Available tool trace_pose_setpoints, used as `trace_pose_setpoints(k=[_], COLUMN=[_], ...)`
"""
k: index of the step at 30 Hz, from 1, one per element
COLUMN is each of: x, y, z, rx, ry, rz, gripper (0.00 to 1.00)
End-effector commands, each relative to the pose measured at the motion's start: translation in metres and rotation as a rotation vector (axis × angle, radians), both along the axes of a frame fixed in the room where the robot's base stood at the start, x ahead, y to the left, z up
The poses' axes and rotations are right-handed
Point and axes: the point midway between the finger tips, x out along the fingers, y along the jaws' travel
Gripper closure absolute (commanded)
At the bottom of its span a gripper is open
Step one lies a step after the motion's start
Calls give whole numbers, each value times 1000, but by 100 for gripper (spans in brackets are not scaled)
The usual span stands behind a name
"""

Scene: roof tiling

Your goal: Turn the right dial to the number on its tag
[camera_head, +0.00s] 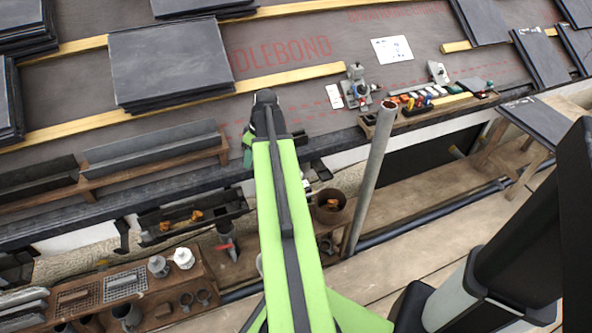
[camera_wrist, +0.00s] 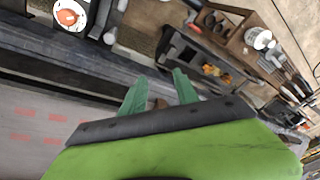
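I cannot make out a dial with readable numbers in either view. My gripper (camera_head: 248,152) is left of this device, over the roof's lower edge, mostly hidden by my arm. In the wrist view, the two green fingers of my gripper (camera_wrist: 160,75) stand apart, with nothing clearly held between them.
A tool tray (camera_head: 408,122) with coloured pieces lies right of the device. A grey upright pole (camera_head: 370,172) stands in front. Slate stacks (camera_head: 170,62) and wooden battens (camera_head: 290,80) cover the roof. A brown pot (camera_head: 329,207) and a wooden rack (camera_head: 160,310) stand below the gutter.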

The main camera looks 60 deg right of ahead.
Motion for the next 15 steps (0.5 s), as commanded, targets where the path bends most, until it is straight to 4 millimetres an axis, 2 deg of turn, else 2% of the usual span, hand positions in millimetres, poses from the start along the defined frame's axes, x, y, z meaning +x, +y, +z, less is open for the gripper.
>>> trace_pose_setpoints(k=[1,3,6,10,15], x=[-28,-65,-111,-145,-152], y=[-45,-90,-135,-162,-167], z=[2,4,7,9,9], rx=[-9,-28,-58,-85,-92], ry=[-30,-73,-118,-149,-157], rz=[-13,-3,8,18,24], gripper=[63,63,63,63,63])
